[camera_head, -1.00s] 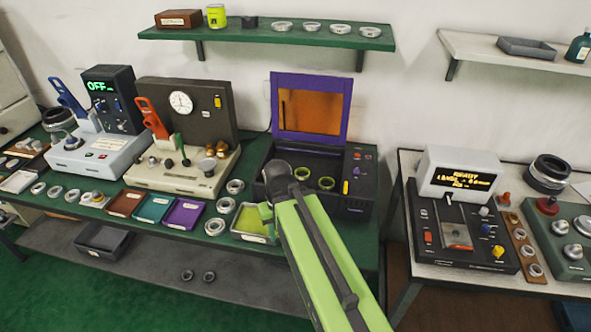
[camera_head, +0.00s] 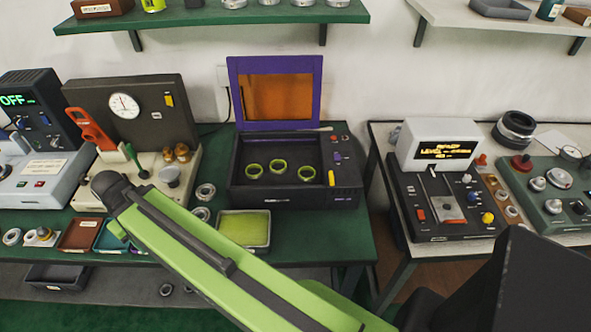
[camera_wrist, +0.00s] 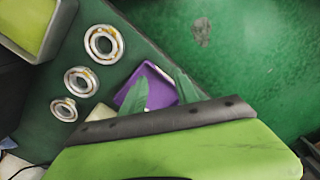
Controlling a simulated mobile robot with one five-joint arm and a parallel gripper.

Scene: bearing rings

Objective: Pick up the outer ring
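Several rings show, and I cannot tell which is the outer ring. Three metal rings with brownish marks lie in a row on the green bench in the wrist view: a large one (camera_wrist: 91,42), a middle one (camera_wrist: 69,77) and a small one (camera_wrist: 54,106). Two metal rings (camera_head: 205,184) also show in the head view, right of my arm. Three yellow-green rings (camera_head: 279,174) sit inside the dark box with the orange window. My gripper (camera_wrist: 160,90) has its two green fingertips apart with nothing between them, above a purple tray (camera_wrist: 150,72). In the head view my wrist partly hides it.
A tray with a yellow-green floor (camera_head: 243,229) stands before the dark box (camera_head: 295,202). Brown (camera_head: 80,234) and teal (camera_head: 108,238) trays lie left of my arm. A press with a dial (camera_head: 123,106) stands behind my wrist. A second bench (camera_head: 382,140) is at the right.

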